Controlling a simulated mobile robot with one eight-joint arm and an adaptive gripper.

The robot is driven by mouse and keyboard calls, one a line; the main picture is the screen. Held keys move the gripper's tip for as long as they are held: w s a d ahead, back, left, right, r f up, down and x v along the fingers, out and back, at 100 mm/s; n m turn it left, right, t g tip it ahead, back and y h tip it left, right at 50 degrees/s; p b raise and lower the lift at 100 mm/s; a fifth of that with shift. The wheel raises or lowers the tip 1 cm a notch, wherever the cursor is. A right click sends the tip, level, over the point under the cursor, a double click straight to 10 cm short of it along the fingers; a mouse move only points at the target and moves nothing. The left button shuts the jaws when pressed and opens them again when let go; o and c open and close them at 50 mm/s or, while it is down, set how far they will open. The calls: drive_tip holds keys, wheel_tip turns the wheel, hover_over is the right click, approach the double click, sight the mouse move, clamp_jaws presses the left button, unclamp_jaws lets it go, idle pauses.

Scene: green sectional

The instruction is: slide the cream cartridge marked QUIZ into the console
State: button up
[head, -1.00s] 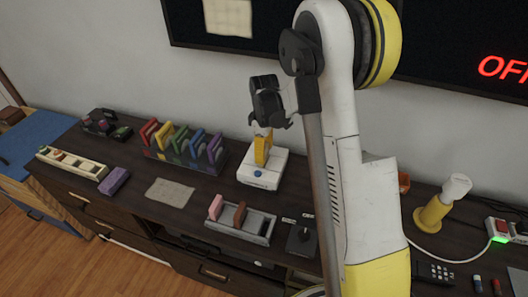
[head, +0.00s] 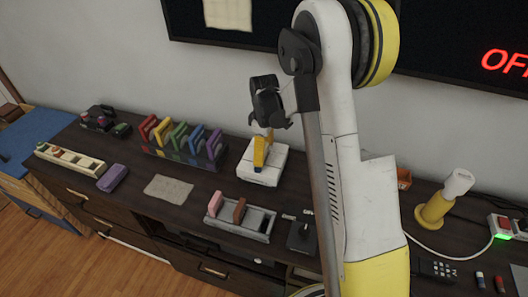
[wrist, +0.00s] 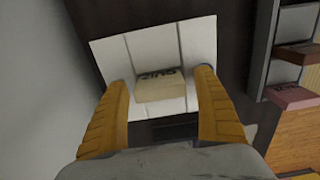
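The white console (head: 273,176) stands on the dark cabinet top, mid-picture in the head view; its light panels (wrist: 115,58) fill the wrist view's upper middle. The cream cartridge (wrist: 160,88) with dark, upside-down QUIZ lettering is at the console's middle, between my fingers. How deep it sits in the console I cannot tell. My gripper (head: 262,150) reaches down over the console. In the wrist view its two yellow fingers (wrist: 160,80) stand on either side of the cartridge, with a narrow gap showing at each side. The head view does not show the cartridge clearly.
A grey tray (head: 257,232) with a pink cartridge (head: 214,204) and a brown cartridge (head: 239,210) is in front. A rack of colourful cartridges (head: 180,158) stands left of the console. A purple block (head: 112,178) and a beige cloth (head: 168,188) lie farther left.

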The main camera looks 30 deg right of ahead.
drive_tip(key=shift+r, duration=0.1)
wheel_tip(320, 180, up, 12)
idle(0.5)
drive_tip(key=s+a+r+m+t, duration=0.35)
drive_tip(key=s+a+r, duration=0.35)
drive_tip(key=s+r, duration=0.3)
drive_tip(key=s+a+f+m+t, duration=0.1)
drive_tip(key=s+a+m+t, duration=0.1)
drive_tip(key=s, duration=0.4)
drive_tip(key=s+a+f+m+t, duration=0.1)
drive_tip(key=s+a+m, duration=0.2)
drive_tip(key=s, duration=0.3)
drive_tip(key=shift+s+f+t, duration=0.2)
drive_tip(key=shift+s+t, duration=0.15)
drive_tip(key=shift+d+m, duration=0.1)
drive_tip(key=shift+m, duration=0.15)
